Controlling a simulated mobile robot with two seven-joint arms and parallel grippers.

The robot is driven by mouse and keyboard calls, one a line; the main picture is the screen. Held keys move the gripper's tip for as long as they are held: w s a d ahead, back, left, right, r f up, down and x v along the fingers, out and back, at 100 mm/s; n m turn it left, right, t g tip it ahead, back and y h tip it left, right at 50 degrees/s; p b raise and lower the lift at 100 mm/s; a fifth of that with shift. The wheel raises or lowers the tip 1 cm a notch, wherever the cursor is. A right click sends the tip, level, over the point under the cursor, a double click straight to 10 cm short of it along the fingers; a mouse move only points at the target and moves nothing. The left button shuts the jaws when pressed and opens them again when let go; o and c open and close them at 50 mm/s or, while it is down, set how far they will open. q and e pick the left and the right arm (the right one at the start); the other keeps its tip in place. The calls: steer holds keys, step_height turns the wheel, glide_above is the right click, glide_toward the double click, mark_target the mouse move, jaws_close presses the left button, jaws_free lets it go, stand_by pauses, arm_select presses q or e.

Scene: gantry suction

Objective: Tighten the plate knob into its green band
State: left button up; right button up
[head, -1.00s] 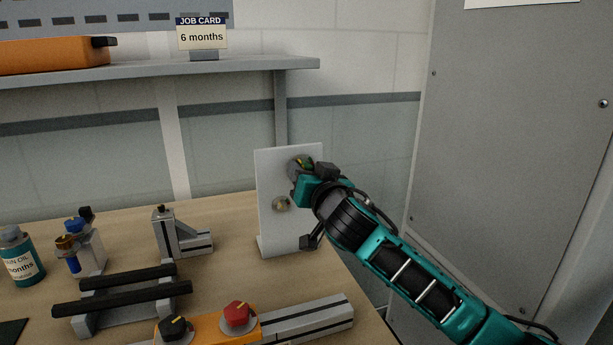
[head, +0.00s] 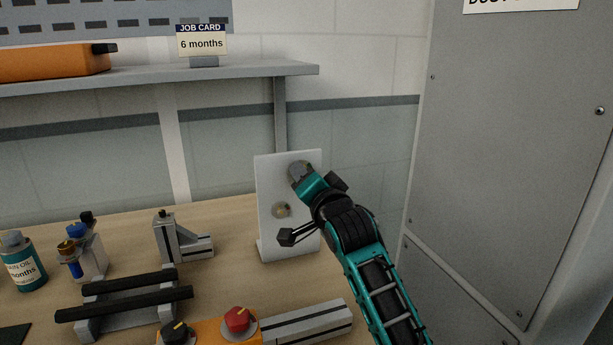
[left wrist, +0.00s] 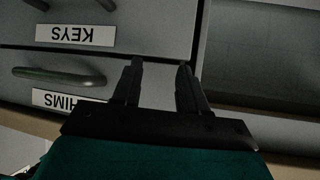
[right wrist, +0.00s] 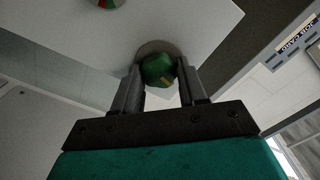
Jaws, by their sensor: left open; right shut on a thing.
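The white upright plate (head: 267,185) stands at the bench's right end. It carries a round knob fitting (head: 298,168) near its top and a smaller round gauge (head: 281,210) below. My right gripper (head: 301,178) is at the upper fitting. In the right wrist view the fingers are shut on a green knob (right wrist: 158,70) with a yellowish mark, in front of a grey disc (right wrist: 153,47). The gripper hides most of the band around the knob, so I cannot tell where the mark points. My left gripper (left wrist: 160,68) is open and empty, in front of labelled drawers.
A red knob (head: 237,319) and a black knob (head: 175,331) sit on an orange block at the front. A rack with dark bars (head: 130,290) and an oil bottle (head: 22,262) stand left. A grey cabinet (head: 510,150) bounds the right. A shelf (head: 150,80) runs above.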

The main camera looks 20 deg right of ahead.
stand_by(0.5)
steer(key=o, duration=1.1)
steer(key=shift+c, duration=0.2)
steer(key=shift+s, duration=0.15)
steer(key=s, duration=1.2)
steer(key=shift+s+d, duration=0.25)
steer(key=shift+s, duration=0.05)
